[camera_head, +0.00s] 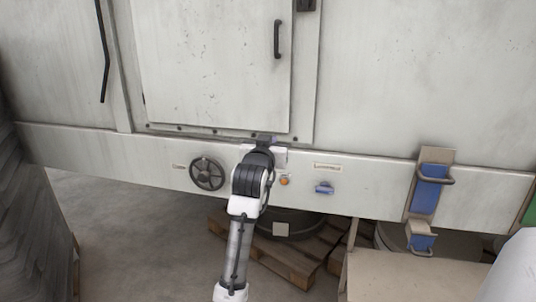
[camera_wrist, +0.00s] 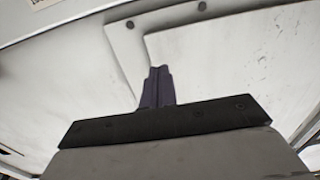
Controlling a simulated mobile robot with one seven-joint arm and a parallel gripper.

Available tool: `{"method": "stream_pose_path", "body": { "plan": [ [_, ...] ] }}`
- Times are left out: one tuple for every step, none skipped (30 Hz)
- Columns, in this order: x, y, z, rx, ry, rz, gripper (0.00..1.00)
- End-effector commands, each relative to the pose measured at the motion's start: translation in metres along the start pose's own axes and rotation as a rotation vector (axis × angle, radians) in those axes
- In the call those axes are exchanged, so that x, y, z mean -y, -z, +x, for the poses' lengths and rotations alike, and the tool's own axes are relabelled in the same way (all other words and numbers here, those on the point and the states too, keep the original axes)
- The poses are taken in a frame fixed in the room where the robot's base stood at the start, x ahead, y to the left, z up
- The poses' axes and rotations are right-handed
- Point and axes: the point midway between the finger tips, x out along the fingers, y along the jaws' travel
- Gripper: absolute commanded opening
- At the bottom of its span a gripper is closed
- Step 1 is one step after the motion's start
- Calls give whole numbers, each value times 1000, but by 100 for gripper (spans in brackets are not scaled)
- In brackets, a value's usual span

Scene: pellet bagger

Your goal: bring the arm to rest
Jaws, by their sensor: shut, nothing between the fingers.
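My gripper (camera_wrist: 158,84) is shut and empty. In the wrist view its dark fingers point at the pale machine panel, near the lower edge of the door plate. In the head view my arm reaches up from the bottom centre, and my gripper (camera_head: 268,140) is mostly hidden behind my own wrist, in front of the white panel strip below the door (camera_head: 215,65). I cannot tell whether the fingertips touch the panel.
A dark handwheel (camera_head: 207,174) is left of my wrist. An orange button (camera_head: 284,181) and a blue knob (camera_head: 324,188) are to its right. A blue-faced bracket (camera_head: 427,188) juts out further right. Below are a wooden pallet (camera_head: 290,264) and a beige tabletop (camera_head: 415,280).

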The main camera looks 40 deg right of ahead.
Motion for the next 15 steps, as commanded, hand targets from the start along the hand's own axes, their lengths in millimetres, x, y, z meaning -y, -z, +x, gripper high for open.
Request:
{"method": "stream_pose_path", "body": {
  "plan": [
    [1,-2,-9,-4,1,0,0],
    [1,-2,-13,-3,1,0,0],
    [1,-1,-18,-3,1,0,0],
    [1,-1,-20,-2,0,0,0],
    [1,-1,-23,-1,0,0,0],
    [1,-1,-26,0,0,0,0],
    [1,-1,-27,0,0,0,0],
    [1,-1,-28,0,-1,0,0],
    [1,-1,-29,0,-1,0,0],
    [1,0,-30,0,-1,0,0],
    [1,0,-30,0,-1,0,0],
    [0,0,-30,0,-1,0,0],
    [1,0,-30,0,-1,0,0],
    [0,0,-30,0,-1,0,0],
    [0,0,-30,0,-1,0,0]
  ]
}}
